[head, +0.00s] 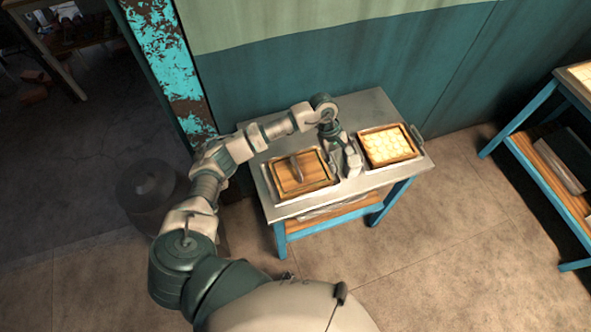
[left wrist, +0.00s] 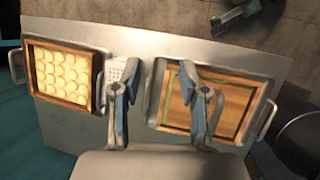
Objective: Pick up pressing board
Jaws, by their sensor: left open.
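The pressing board (head: 313,178) is a flat brown wooden board with a dark upright handle (head: 296,167). It lies in the left tray on the metal table in the head view. In the left wrist view the board (left wrist: 234,108) is on the right, partly hidden by a finger. My left gripper (head: 350,168) is open and empty, pointing down between the two trays, to the right of the board's handle. In the left wrist view its fingers (left wrist: 158,78) are spread apart, one over the board's edge. I cannot make out the handle there.
A second tray (head: 388,147) with several pale round pieces stands at the table's right end. The metal table (head: 365,104) is against a teal wall. A blue-framed table (head: 530,113) is at far right. A dark part (left wrist: 236,20), perhaps my right gripper, shows beyond the table edge.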

